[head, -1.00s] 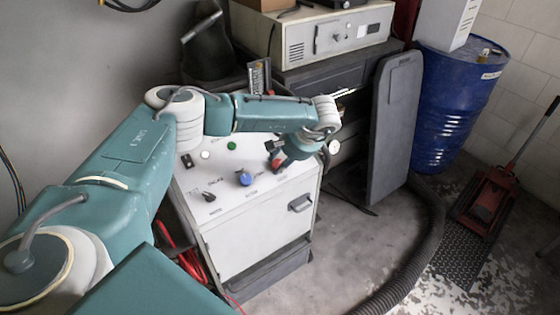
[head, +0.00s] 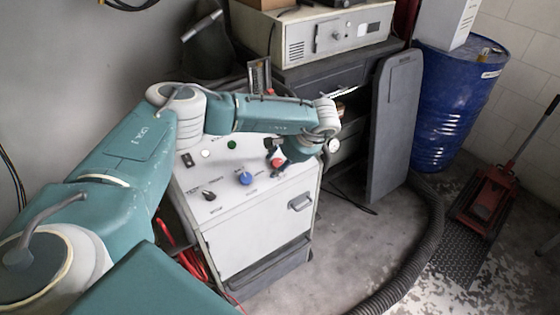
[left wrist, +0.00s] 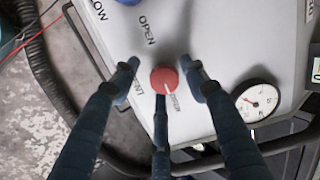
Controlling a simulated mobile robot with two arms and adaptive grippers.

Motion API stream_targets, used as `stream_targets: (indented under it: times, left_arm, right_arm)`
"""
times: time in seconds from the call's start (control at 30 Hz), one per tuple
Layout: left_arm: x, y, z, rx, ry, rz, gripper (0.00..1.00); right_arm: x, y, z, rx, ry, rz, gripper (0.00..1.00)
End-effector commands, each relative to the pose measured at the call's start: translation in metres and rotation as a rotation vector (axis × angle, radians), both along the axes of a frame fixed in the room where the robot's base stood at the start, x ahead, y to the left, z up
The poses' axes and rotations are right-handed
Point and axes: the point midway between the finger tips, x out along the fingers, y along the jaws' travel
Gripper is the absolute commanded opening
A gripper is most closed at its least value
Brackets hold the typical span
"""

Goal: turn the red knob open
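The red knob (head: 277,162) is on the sloped top panel of the white cabinet (head: 256,235). In the left wrist view the round red knob (left wrist: 164,79) sits mid-picture, and a white line on it points down to small lettering. The word OPEN is printed above it, toward the blue knob. My left gripper (left wrist: 162,74) is open over the panel. Two fingers stand left and right of the knob with gaps, and the third is below it, overlapping its lower edge in the picture. In the head view the left gripper (head: 275,152) partly hides the knob. My right gripper is not in view.
The panel also carries a blue knob (head: 245,178), a green button (head: 232,144) and a black switch (head: 208,195). A round gauge (left wrist: 256,100) is right of the gripper. A blue drum (head: 450,110), a black hose (head: 425,245) and a red jack (head: 485,205) stand farther right.

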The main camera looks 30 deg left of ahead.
Motion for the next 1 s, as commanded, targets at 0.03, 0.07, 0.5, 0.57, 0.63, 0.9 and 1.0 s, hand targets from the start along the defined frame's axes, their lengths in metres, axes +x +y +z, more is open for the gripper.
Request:
stream_targets:
  times: [0.03,0.07,0.5,0.57,0.63,0.9,1.0]
  left_arm:
    - [0.001,0.0,0.001,-0.001,-0.004,0.0,0.47]
    - [0.002,0.0,0.002,-0.001,-0.005,0.001,0.47]
    - [0.002,-0.015,0.03,-0.002,-0.013,-0.002,0.47]
    - [0.0,-0.021,0.041,-0.001,-0.013,-0.002,0.47]
    - [-0.001,-0.029,0.054,-0.001,-0.013,-0.002,0.47]
    - [-0.007,-0.053,0.095,-0.001,-0.009,-0.001,0.47]
    - [-0.008,-0.057,0.102,-0.001,-0.008,0.0,0.47]
  right_arm:
    - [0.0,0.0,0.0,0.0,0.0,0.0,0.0]
    - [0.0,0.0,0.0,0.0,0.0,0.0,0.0]
    - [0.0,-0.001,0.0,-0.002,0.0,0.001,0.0]
    - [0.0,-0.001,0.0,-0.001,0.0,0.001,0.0]
    - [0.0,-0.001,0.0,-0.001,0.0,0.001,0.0]
    - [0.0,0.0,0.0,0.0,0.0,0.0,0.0]
    - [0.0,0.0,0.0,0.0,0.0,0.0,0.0]
